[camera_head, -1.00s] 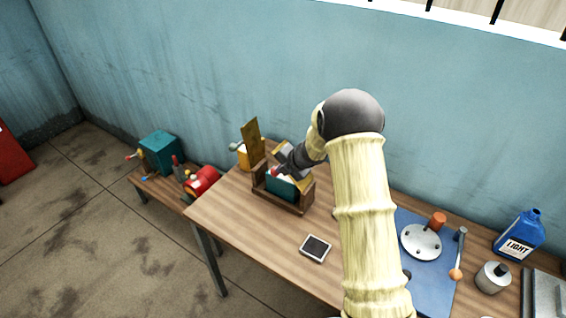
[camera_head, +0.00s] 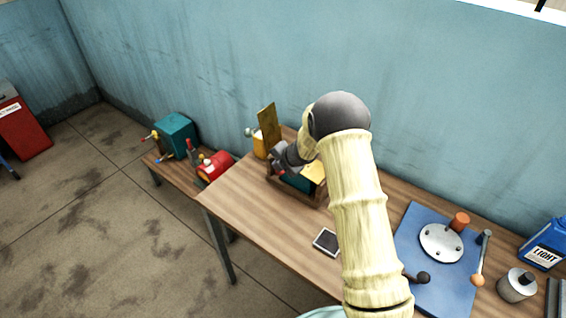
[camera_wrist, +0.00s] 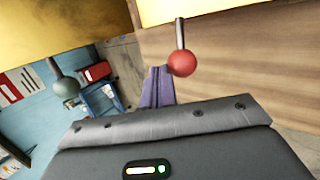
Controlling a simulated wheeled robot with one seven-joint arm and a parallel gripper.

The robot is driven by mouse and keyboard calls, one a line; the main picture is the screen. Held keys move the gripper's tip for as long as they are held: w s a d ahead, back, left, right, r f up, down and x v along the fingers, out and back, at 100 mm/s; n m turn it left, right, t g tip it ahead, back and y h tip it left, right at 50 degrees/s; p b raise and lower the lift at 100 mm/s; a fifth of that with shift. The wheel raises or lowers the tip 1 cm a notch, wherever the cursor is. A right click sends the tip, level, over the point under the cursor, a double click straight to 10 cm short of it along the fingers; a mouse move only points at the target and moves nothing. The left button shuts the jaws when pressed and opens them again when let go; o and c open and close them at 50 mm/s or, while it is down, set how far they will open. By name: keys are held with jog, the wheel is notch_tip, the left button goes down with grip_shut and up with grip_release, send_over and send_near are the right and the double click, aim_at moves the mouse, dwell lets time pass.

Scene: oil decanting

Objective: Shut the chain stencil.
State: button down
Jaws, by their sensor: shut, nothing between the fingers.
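Two yellow-brass plates belong to a wooden box (camera_head: 292,193) with a teal block in it. One plate (camera_head: 269,127) stands upright at the left end. The other plate (camera_head: 315,172) lies near flat at the right. I cannot tell which is the chain stencil. My gripper (camera_head: 275,168) is at the left of the box, its tips partly hidden by the wrist. In the wrist view its fingers (camera_wrist: 158,86) are shut and empty, just beside a red ball knob (camera_wrist: 182,62) on a stem. Yellow surfaces fill the top.
A small dark-faced tile (camera_head: 326,241) lies in front. A blue mat (camera_head: 440,275) with a round plate, a blue bottle (camera_head: 545,250) and a metal can (camera_head: 517,285) are at the right. The table's front left is clear.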

jog(key=shift+w+a+f+b, duration=0.2)
jog(key=shift+f+b, duration=0.1)
jog(key=shift+f, duration=0.4)
jog(key=shift+r+p, duration=0.65)
notch_tip(320, 180, up, 12)
jog(key=s+a+p, duration=0.1)
jog(key=a+p, duration=0.1)
jog(key=p, duration=0.2)
jog(key=shift+s+r, duration=0.2)
jog(key=shift+r, duration=0.05)
